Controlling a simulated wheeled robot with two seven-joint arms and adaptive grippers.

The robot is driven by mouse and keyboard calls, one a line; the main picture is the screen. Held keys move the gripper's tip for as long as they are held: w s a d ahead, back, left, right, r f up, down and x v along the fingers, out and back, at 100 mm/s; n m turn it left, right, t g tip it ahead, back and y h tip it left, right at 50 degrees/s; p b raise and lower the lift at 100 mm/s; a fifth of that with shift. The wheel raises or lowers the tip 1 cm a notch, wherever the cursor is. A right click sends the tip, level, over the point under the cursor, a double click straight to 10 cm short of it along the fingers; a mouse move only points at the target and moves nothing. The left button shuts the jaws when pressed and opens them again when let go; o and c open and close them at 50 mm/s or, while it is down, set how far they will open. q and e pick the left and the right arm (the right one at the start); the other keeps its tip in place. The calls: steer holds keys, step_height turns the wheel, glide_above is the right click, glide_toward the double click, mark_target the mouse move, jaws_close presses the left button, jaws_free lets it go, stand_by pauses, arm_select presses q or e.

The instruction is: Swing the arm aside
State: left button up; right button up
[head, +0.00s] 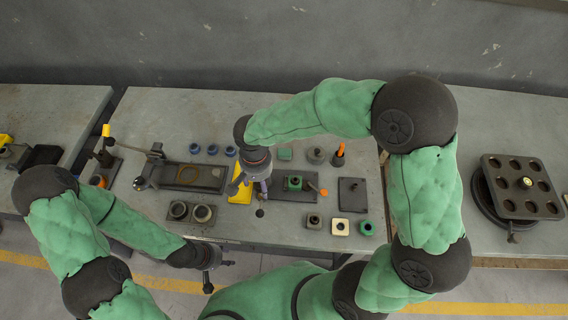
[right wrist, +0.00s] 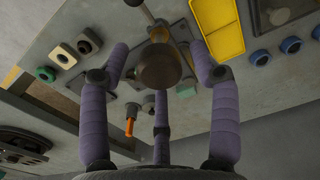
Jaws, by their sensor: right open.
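My right gripper (head: 258,192) hangs over the middle of the bench in the head view. In the right wrist view its purple fingers (right wrist: 162,95) are spread open around a dark round-topped part (right wrist: 158,68), apparently the press head; contact cannot be told. A thin lever with a black ball (head: 260,213) extends from beneath the gripper; the ball also shows in the right wrist view (right wrist: 133,3). A dark base plate (head: 292,196) carrying a green block (head: 292,183) lies to the right. My left gripper (head: 210,266) is before the bench's front edge; its finger opening is unclear.
A yellow tray (head: 240,191) is left of the base plate. Blue rings (head: 213,150), an orange-handled tool (head: 340,152), a dark plate (head: 352,193) and square blocks (head: 340,227) stand nearby. A clamp fixture (head: 190,187) is left; a round-holed rack (head: 522,200) is far right.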

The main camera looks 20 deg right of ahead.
steer(key=shift+r+p, duration=2.25)
steer(key=shift+r, duration=1.25)
steer(key=shift+f, duration=0.15)
